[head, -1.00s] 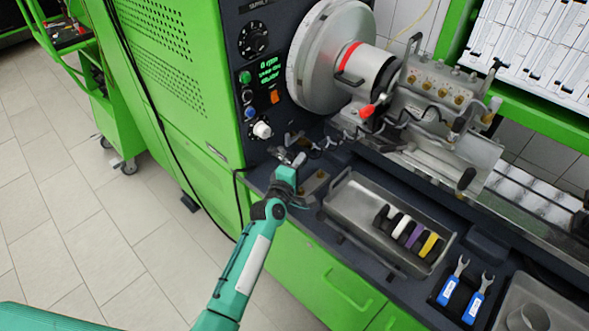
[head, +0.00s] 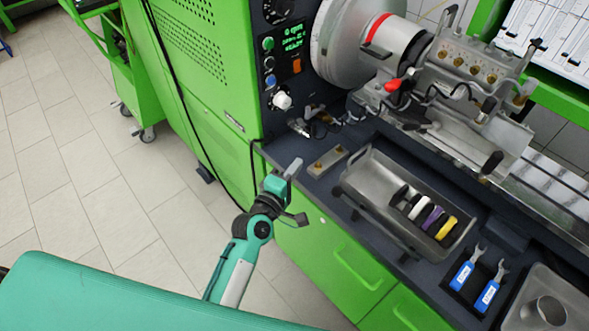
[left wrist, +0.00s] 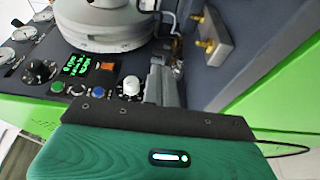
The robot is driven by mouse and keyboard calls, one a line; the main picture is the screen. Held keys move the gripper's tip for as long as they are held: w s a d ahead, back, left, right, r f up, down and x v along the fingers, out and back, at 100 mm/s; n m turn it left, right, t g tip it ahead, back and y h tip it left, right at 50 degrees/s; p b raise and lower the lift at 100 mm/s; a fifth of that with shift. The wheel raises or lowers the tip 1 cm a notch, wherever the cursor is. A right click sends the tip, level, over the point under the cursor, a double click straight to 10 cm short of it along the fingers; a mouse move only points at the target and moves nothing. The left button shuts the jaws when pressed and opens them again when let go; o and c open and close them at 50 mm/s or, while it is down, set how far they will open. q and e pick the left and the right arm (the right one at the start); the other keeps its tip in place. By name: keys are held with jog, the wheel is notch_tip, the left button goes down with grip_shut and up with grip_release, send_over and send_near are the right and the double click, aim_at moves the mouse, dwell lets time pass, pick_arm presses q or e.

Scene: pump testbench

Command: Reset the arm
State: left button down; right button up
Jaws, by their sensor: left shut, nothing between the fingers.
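My left gripper (head: 293,168) is in the head view at the front left edge of the green testbench (head: 345,262). It is shut and empty, apart from the bench parts. My teal left arm (head: 232,268) comes up from the bottom left. In the left wrist view the grey gripper finger (left wrist: 154,84) points toward the bench's control panel (left wrist: 83,75), above my teal wrist housing. My right gripper does not show in either view.
A metal tray (head: 372,208) with several coloured rings lies on the bench. Two blue-handled wrenches (head: 462,275) and a metal cup (head: 545,311) are at the right. A small block with brass fittings (head: 327,161) lies near the gripper. Open tiled floor (head: 95,190) is at the left.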

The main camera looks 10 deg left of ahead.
pick_arm(q)
jog(key=shift+s, duration=0.1)
dwell(0.5)
jog(key=s+a+f+m+g+y, duration=0.25)
jog(key=s+a+m+g, duration=0.2)
jog(key=s, duration=0.45)
jog(key=s+a+f+m+g+y, duration=0.1)
jog(key=s+a+f+m+g, duration=0.25)
jog(key=s+m, duration=0.4)
jog(key=s+a+f+m+g+y, duration=0.15)
jog(key=s+a+m+g, duration=0.3)
jog(key=s, duration=0.65)
notch_tip(320, 180, down, 31)
jog(key=s+g, duration=0.1)
jog(key=g, duration=0.2)
jog(key=s+a+f, duration=0.3)
jog(key=s+f, duration=1.6)
jog(key=shift+s+f+g, duration=0.2)
jog(key=shift+f+g, duration=0.15)
jog(key=shift+f, duration=0.05)
jog(key=shift+d+m, duration=0.1)
jog(key=shift+m, duration=0.15)
